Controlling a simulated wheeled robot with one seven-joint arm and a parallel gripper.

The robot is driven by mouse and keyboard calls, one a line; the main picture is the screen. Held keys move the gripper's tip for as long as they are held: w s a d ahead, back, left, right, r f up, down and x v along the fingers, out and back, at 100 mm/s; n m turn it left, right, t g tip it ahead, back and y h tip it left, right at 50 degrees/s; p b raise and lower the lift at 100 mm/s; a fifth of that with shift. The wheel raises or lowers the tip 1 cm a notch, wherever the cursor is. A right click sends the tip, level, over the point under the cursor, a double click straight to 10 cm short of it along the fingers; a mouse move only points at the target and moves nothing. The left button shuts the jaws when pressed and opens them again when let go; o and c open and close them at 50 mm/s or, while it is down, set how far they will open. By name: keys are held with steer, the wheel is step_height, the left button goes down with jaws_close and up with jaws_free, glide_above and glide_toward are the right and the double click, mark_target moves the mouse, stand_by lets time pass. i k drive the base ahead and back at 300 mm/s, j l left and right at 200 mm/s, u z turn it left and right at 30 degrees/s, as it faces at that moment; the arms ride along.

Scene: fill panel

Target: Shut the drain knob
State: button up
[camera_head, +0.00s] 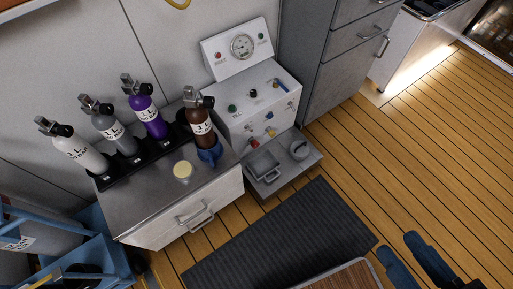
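The white fill panel (262,112) stands on a low grey base against the wall, with a round gauge (242,45) on its upright back. My gripper (399,247), two blue fingers apart and empty, is at the bottom right, well away from the panel.
A steel-topped cabinet (130,205) with several cylinders in a black rack stands left of the panel. A dark mat (290,235) lies in front; wooden floor (390,160) is free to the right.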

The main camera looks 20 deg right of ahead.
mark_target(254, 143)
steer(key=i+j, duration=0.1)
steer(key=i, duration=0.3)
steer(key=i+j+z, duration=0.1)
steer(key=i, duration=0.35)
